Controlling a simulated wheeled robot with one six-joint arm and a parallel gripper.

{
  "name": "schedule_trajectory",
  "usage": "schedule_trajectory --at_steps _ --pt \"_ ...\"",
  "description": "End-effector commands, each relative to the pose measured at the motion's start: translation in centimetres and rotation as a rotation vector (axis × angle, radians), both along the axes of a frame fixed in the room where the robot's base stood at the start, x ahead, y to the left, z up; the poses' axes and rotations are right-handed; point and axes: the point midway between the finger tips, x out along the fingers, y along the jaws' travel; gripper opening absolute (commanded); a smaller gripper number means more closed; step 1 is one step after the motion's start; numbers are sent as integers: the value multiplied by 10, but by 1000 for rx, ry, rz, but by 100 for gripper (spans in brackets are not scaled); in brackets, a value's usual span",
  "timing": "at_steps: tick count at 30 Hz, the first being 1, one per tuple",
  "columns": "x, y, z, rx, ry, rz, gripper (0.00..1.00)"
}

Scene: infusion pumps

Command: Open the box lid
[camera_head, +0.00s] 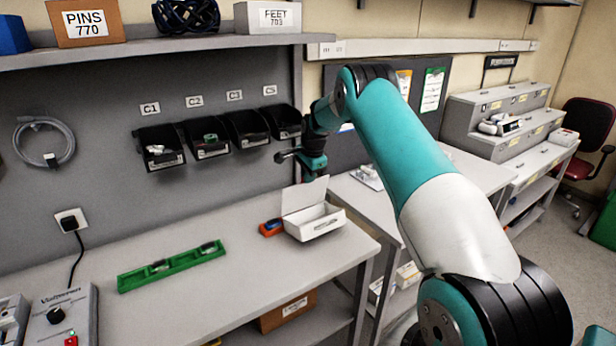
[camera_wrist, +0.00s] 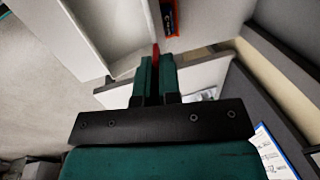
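The white box (camera_head: 316,226) stands on the grey bench near its right end. Its lid (camera_head: 304,196) is raised and stands up steeply at the back; the box's inside shows. My gripper (camera_head: 300,160) is in the air above and behind the lid, apart from it in the head view.
An orange-red block (camera_head: 270,228) sits left of the box; it shows in the wrist view too (camera_wrist: 169,18). A green tray (camera_head: 172,266) lies on the bench further left. Black bins (camera_head: 209,138) hang on the back wall. The bench front is clear.

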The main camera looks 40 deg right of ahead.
Motion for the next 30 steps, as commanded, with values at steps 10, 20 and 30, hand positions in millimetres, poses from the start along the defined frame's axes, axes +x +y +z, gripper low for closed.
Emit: schedule_trajectory --at_steps 10,20,30 --pt "0 -1 1 -1 -2 0 0" --pt "0 -1 0 -1 -2 0 31" --pt "-1 -1 3 -1 -2 -1 31"
